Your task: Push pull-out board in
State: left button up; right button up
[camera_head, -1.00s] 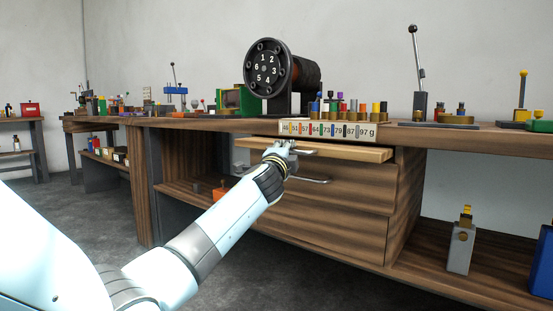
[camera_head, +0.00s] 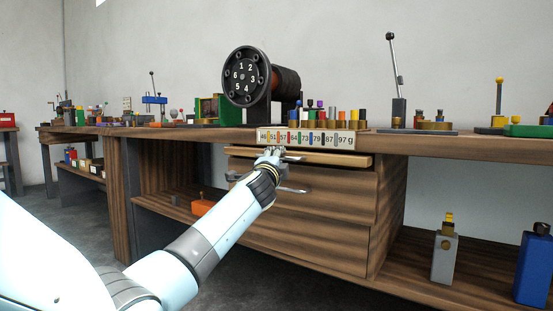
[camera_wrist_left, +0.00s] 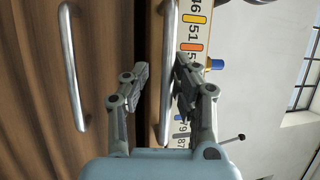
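The pull-out board (camera_head: 335,159) is a pale wooden slab just under the bench top, above the drawers. It sticks out only a little and has a metal bar handle, which shows in the left wrist view (camera_wrist_left: 167,45). My left gripper (camera_head: 268,152) is at the left part of the board's front, by this handle. In the left wrist view the two fingers (camera_wrist_left: 161,70) stand apart, with the handle running between them in the picture. I cannot tell whether they touch it. My right gripper is not in view.
A drawer (camera_head: 320,190) with a bar handle (camera_wrist_left: 72,65) lies below the board. A number strip (camera_head: 305,138) runs along the bench edge above. A black numbered drum (camera_head: 245,76) and several coloured pegs stand on the bench. A grey block (camera_head: 445,257) stands on the lower shelf.

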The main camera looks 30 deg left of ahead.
pick_arm(q)
jog(key=shift+o, duration=0.2)
jog(key=shift+r, duration=0.15)
jog(key=v, duration=1.2)
